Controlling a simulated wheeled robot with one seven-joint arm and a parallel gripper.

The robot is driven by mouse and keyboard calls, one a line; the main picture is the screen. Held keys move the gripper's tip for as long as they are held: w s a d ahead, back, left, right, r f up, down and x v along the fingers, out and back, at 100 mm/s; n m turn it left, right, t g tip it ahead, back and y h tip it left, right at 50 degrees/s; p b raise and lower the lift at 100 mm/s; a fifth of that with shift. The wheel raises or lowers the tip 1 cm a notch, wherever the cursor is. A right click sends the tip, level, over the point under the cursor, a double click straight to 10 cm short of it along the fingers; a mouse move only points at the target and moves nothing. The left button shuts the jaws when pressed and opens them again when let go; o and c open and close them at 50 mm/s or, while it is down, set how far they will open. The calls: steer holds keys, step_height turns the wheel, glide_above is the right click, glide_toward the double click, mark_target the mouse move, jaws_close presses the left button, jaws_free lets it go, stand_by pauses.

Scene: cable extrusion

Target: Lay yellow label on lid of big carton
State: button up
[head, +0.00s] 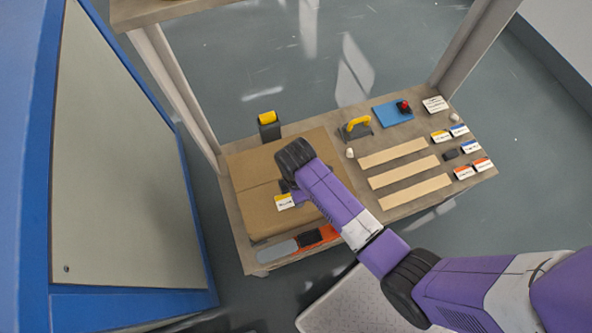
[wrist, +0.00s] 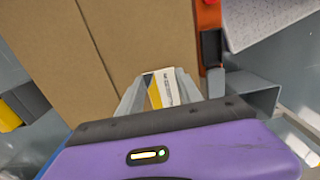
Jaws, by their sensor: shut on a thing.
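The big carton (head: 253,167) is a flat brown box with a closed lid and a centre seam. It lies at the left end of the workbench and fills much of the wrist view (wrist: 130,30). My gripper (head: 290,196) is over the front part of the lid. It is shut on a white label with a yellow band, the yellow label (head: 284,202). In the wrist view, my gripper (wrist: 160,93) has the yellow label (wrist: 168,88) between its fingers. Whether the label touches the lid cannot be told. My arm hides part of the carton's right side.
The bench (head: 400,148) holds several tan strips (head: 409,181), a yellow-handled tool (head: 356,127) and a blue pad (head: 393,113). Several other labels, including another yellow-banded one (head: 440,136), lie at the right. A tape dispenser (head: 268,124) stands behind the carton. Bench posts (head: 178,88) rise behind.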

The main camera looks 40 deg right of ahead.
steer(key=shift+f, duration=0.15)
steer(key=o, duration=1.1)
steer(key=shift+c, duration=0.2)
step_height(320, 180, up, 8)
steer(key=shift+f, duration=0.1)
